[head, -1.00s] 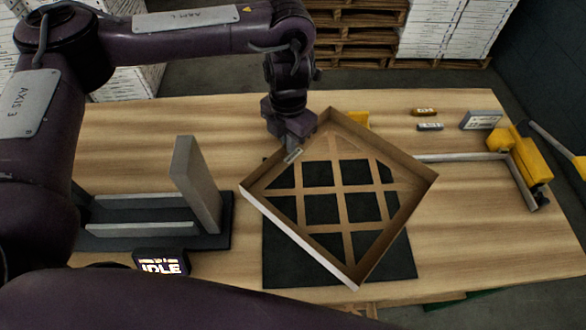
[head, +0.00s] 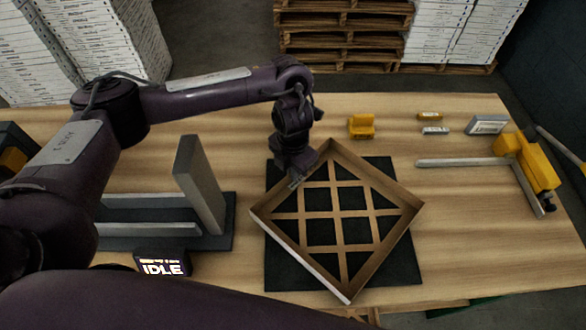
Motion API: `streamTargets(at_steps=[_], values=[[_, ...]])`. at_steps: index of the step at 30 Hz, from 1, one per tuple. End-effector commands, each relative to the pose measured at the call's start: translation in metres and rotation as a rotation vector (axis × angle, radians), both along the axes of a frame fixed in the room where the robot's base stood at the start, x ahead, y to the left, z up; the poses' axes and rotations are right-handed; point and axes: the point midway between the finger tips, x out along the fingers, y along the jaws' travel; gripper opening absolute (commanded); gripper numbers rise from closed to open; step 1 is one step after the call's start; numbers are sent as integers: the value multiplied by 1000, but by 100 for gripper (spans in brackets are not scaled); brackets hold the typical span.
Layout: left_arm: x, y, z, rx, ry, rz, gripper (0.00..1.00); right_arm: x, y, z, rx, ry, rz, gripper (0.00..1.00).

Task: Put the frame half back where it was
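The frame half (head: 301,265) is a square brown cardboard frame with an open lattice. It is turned like a diamond over the dark mat (head: 398,272), which shows through its openings. Whether it touches the mat is hard to tell. My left gripper (head: 294,181) points down at the frame's upper-left wall and appears shut on that wall; the fingertips are small and partly hidden. My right gripper is not in view.
A dark fixture with an upright grey plate (head: 199,184) stands left of the mat, with an IDLE display (head: 163,267) in front. A yellow block (head: 361,126), small boxes (head: 487,125) and a yellow-ended tool (head: 530,160) lie at right.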

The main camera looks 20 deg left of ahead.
Motion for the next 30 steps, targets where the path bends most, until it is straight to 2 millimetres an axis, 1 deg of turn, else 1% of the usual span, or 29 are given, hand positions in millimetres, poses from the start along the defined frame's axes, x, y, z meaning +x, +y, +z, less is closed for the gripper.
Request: streamTargets(at_steps=[3, 9, 16, 19, 23, 30], values=[[0, 0, -4, 0, 0, 0, 0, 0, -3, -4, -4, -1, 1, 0], [0, 0, -3, 0, 0, 0, 24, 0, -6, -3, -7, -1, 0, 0], [0, 0, -3, 0, 0, 0, 24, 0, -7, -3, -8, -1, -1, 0], [0, 0, 1, 0, 0, 0, 24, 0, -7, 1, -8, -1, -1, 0], [2, 0, 17, -1, -6, -2, 24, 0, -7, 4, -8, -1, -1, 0], [2, 1, 66, 2, -8, -2, 24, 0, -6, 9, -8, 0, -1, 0]])
